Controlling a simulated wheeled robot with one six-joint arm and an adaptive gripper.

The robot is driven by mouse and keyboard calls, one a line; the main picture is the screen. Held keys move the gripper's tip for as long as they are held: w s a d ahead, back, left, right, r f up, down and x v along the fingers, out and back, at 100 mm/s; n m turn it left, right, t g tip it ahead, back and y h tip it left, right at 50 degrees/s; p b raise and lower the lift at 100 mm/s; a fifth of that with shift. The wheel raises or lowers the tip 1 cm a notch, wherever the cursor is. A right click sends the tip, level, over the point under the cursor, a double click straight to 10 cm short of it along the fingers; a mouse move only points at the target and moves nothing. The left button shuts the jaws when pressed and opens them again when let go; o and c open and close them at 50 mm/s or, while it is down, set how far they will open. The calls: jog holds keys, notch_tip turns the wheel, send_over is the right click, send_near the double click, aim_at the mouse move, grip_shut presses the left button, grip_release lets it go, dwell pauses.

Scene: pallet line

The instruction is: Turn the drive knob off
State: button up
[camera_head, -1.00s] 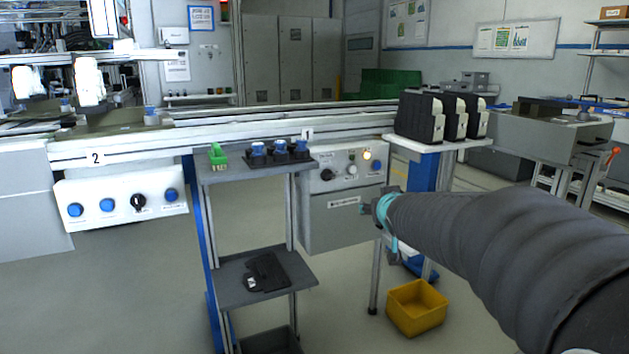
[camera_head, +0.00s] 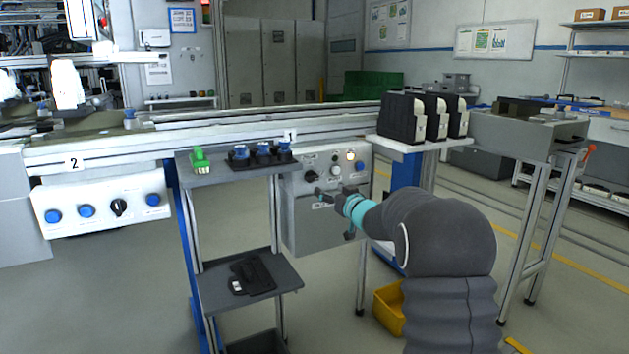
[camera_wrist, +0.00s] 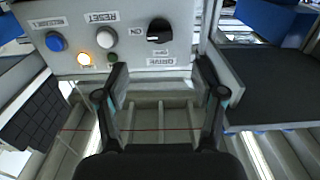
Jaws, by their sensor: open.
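The black drive knob (camera_wrist: 159,30) is on the grey control panel above a label that reads DRIVE upside down in the wrist view. A pale mark shows at the knob's lower edge. In the head view the knob (camera_head: 311,176) is small, at the left of the panel. My gripper (camera_wrist: 161,75) is open and empty. Its fingers point at the panel, below the knob in the wrist view and apart from it. In the head view my gripper (camera_head: 334,207) is in front of the panel's lower part and hides some of it.
The panel also has a lit amber lamp (camera_wrist: 106,37), a white button (camera_wrist: 132,26), a dark green button (camera_wrist: 112,57) and a blue button (camera_wrist: 55,41). A shelf stand (camera_head: 225,172) stands left of the panel. A table with black cases (camera_head: 402,117) stands right.

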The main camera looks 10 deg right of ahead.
aim_at(314, 179)
jog(key=p+x, duration=0.1)
jog(key=x, duration=0.9)
jog(key=shift+w, duration=0.2)
jog(key=c, duration=1.1)
